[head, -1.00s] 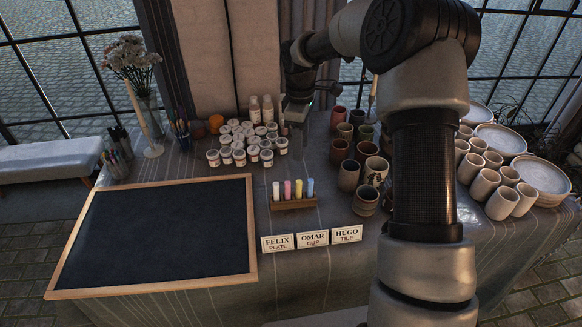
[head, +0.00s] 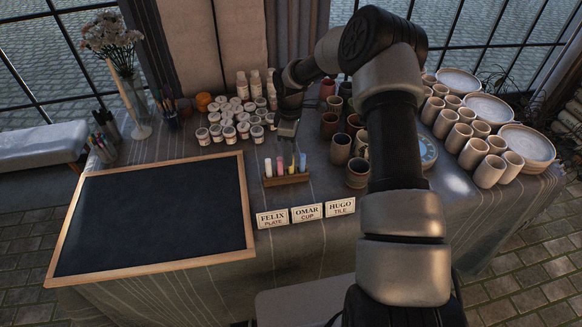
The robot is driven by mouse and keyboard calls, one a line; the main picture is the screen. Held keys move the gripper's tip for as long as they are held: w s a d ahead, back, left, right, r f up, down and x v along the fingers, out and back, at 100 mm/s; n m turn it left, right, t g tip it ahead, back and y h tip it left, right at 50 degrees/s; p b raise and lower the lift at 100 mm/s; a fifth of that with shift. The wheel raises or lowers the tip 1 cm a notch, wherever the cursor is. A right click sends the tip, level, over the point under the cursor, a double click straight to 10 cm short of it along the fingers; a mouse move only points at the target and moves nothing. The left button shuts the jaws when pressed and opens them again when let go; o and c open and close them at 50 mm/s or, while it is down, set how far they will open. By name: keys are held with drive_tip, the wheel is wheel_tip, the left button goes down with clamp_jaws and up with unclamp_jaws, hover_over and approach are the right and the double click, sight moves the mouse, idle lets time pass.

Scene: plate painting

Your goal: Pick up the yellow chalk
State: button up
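The yellow chalk (head: 291,168) stands upright in a small wooden holder (head: 286,180). It is third from the left, between a pink chalk (head: 280,166) and a blue chalk (head: 303,162). A white chalk (head: 268,168) stands at the left end. My gripper (head: 287,132) points down above and just behind the holder, apart from the chalks. It is small and dark here, so I cannot tell whether its fingers are open or shut.
Three name cards (head: 305,213) stand in front of the holder. A framed blackboard (head: 155,214) lies at the left. Paint jars (head: 230,125) are behind left. Brown cups (head: 340,149) stand close at the right, with pale cups (head: 489,171) and plates (head: 526,144) beyond.

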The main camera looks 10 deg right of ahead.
wheel_tip(320, 180, down, 5)
drive_tip(key=shift+d+f, duration=0.1)
drive_tip(key=shift+c, duration=0.5)
clamp_jaws()
